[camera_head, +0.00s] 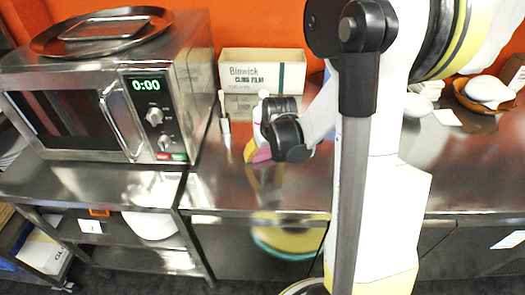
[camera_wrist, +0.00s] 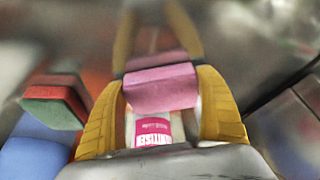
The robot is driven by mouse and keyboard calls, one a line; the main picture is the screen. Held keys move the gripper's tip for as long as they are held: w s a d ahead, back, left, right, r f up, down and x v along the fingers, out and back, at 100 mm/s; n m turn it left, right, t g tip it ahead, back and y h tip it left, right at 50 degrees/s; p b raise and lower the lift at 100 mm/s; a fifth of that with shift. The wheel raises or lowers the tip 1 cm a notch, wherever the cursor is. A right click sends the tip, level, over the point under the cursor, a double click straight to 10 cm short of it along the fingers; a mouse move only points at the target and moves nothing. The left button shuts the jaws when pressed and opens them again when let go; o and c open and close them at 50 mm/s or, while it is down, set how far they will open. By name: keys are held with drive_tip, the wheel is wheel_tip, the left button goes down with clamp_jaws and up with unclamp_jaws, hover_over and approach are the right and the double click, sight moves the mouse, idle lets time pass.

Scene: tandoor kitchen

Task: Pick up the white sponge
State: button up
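In the wrist view a pink sponge-like block (camera_wrist: 160,89) sits between the yellow fingers of my gripper (camera_wrist: 160,85). Its sides look very close to both fingers; I cannot tell whether they press on it. A white surface with a pink label (camera_wrist: 153,132) lies between the block and my palm; I cannot tell if it is part of the same thing. In the head view my gripper (camera_head: 256,151) is low over the steel counter, with the pink block (camera_head: 263,155) at its fingers. No plainly all-white sponge shows.
A red and green block (camera_wrist: 55,103) and a blue thing (camera_wrist: 38,148) lie left of my gripper in the wrist view. A cling film box (camera_head: 262,72) is behind. A brown bowl (camera_head: 470,98) is at right.

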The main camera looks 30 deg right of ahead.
sight(267, 151)
drive_tip(key=shift+c, duration=0.3)
drive_tip(key=shift+r+p, duration=0.3)
drive_tip(key=shift+r, duration=0.2)
drive_tip(key=r+p, duration=0.1)
drive_tip(key=r, duration=0.1)
drive_tip(key=r+p, duration=0.1)
drive_tip(key=r, duration=0.1)
drive_tip(key=shift+s+d, duration=0.2)
drive_tip(key=shift+s, duration=0.2)
drive_tip(key=s+d+r+p, duration=0.4)
drive_tip(key=s+r, duration=0.2)
drive_tip(key=s, duration=0.4)
drive_tip(key=shift+d, duration=0.2)
drive_tip(key=shift+c, duration=1.4)
